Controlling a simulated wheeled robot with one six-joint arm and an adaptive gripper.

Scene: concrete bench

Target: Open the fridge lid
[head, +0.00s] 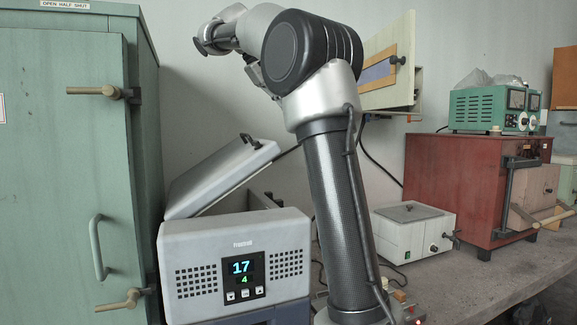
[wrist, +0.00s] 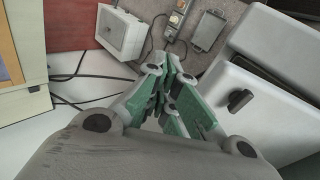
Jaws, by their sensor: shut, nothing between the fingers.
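The fridge (head: 235,262) is a grey box with a lit display reading 17 and 4. Its lid (head: 222,175) stands raised and tilted behind the front part, with a dark handle (head: 251,141) near its upper edge. In the wrist view the lid (wrist: 285,118) is at the right with its black handle (wrist: 238,99), beside the pale fridge body (wrist: 275,40). My gripper (wrist: 172,78), with green finger pads, is shut and empty, apart from the handle and to its left. In the head view I cannot make out the fingertips.
A green cabinet (head: 60,180) stands close at the left of the fridge. Cables hang along the wall.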

